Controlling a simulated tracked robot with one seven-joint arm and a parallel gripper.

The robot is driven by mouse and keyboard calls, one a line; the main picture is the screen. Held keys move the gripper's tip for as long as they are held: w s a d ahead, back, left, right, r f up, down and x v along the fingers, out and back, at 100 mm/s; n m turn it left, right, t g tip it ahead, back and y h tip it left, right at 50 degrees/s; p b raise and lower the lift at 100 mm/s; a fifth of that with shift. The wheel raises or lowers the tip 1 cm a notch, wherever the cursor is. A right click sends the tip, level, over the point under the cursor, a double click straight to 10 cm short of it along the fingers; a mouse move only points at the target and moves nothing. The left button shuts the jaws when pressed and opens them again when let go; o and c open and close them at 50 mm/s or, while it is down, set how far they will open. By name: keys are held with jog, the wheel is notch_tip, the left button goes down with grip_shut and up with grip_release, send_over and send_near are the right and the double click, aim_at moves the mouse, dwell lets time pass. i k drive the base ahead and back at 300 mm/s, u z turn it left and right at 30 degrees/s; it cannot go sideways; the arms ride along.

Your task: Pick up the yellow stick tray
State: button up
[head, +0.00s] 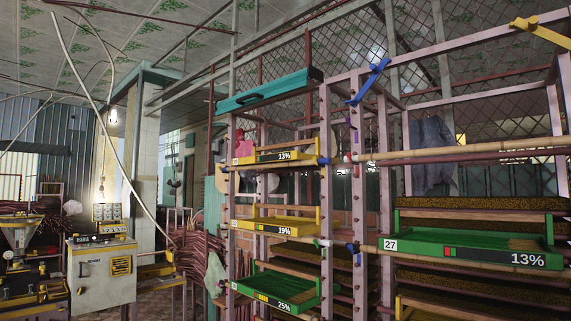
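Two yellow stick trays sit on a pink rack in the middle of the head view. The upper yellow tray (298,160) has a label reading 13%. The lower yellow tray (294,230) has a label reading 19%. Both look level, and their insides are mostly hidden behind their front edges. A yellow edge (404,306) at the bottom right may be another tray, largely cut off. My gripper is not in view.
A green tray marked 25% (296,304) sits below the yellow ones, and a green tray marked 27 (420,247) is at right. A teal tray (262,93) tops the rack. Pink posts (326,210) flank the trays. Machines (100,277) stand at left.

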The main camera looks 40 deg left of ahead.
aim_at(293, 155)
jog(key=u, duration=1.6)
jog(key=k, duration=0.9)
jog(key=i, duration=0.9)
jog(key=u, duration=0.25)
